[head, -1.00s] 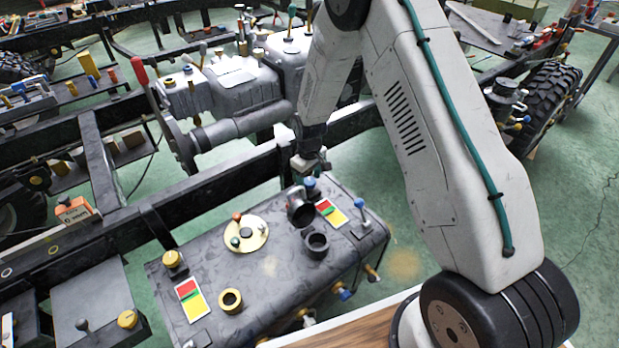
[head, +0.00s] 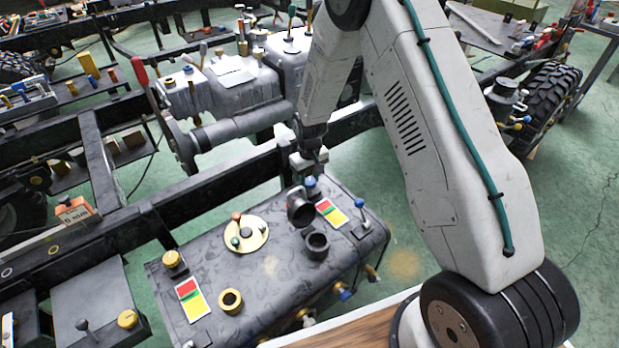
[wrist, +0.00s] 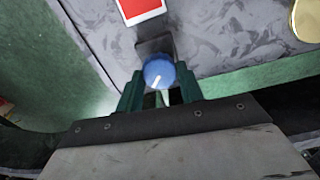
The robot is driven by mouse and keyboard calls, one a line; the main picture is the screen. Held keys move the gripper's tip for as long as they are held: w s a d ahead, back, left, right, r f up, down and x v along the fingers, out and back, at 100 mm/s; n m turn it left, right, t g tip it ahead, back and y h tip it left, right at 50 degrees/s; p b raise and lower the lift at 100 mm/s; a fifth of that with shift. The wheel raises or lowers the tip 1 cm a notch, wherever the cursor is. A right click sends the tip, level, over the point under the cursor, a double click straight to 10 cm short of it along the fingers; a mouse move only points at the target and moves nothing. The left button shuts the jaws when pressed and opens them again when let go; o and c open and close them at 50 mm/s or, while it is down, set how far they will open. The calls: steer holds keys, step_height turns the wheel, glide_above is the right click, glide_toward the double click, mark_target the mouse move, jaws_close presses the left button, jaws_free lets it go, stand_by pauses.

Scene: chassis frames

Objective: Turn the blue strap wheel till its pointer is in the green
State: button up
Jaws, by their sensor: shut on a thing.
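The blue strap wheel (head: 311,182) stands at the back edge of the dark tank, beside a red, green and yellow plate (head: 331,213). In the wrist view the blue wheel (wrist: 159,72) has a white pointer mark slanting to the lower left. My gripper (head: 309,172) is at the wheel from behind and above. In the wrist view its green fingers (wrist: 160,88) are on either side of the wheel, shut on it. Only a red part of the plate (wrist: 140,8) shows there, so I cannot tell which colour the pointer is at.
A black chassis rail (head: 225,182) runs just behind the tank.

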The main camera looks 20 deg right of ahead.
mark_target(310, 181)
steer(key=shift+m, duration=1.8)
steer(key=o, duration=1)
steer(key=shift+r, duration=0.1)
step_height(310, 181, up, 8)
steer(key=shift+f, duration=0.2)
